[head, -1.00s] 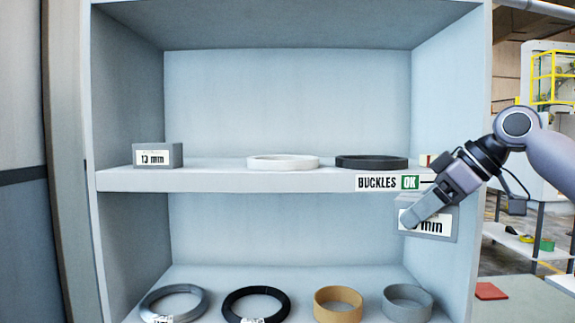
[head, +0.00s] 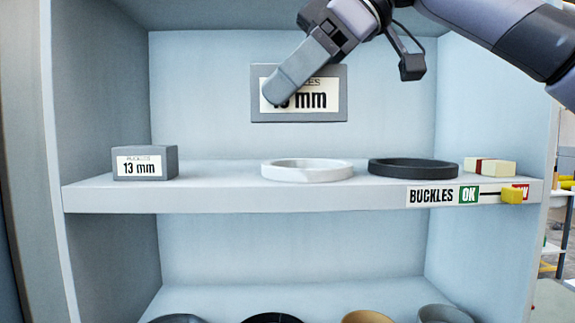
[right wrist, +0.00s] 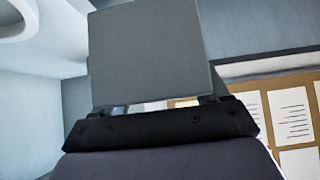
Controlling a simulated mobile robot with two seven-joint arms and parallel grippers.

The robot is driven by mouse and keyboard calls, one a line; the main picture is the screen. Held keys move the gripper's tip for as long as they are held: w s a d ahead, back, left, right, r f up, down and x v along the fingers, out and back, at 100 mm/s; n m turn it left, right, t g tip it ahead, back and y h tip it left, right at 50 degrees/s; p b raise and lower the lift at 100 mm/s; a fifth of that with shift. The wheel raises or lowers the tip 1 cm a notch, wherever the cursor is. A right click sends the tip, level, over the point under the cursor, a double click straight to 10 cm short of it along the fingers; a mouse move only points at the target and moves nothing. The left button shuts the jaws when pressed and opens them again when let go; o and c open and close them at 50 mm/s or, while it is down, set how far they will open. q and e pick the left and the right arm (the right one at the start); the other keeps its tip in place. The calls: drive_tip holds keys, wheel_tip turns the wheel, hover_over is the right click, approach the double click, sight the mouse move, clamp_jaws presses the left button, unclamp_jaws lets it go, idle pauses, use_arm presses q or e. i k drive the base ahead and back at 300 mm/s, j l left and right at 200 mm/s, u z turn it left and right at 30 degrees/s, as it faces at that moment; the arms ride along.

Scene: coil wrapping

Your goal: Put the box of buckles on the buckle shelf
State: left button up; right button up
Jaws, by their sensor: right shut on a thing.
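My right gripper (head: 290,82) is shut on a grey box of buckles (head: 335,112) with a white label ending in "mm"; a finger hides part of the label. The box is held in the air in front of the cabinet, above the buckle shelf (head: 230,198). In the right wrist view the box (right wrist: 150,55) shows as a plain grey face beyond the gripper (right wrist: 160,110). Another grey box labelled 13 mm (head: 145,163) stands at the left end of the shelf. My left gripper is not in view.
A white ring (head: 306,170) and a black ring (head: 412,168) lie on the shelf, with a small cream box with a red band (head: 489,166) at right. A BUCKLES OK label with a yellow slider (head: 511,197) is on the front edge. Free room lies between the 13 mm box and white ring.

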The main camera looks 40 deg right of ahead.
sight(210, 175)
drive_tip(key=i, duration=0.9)
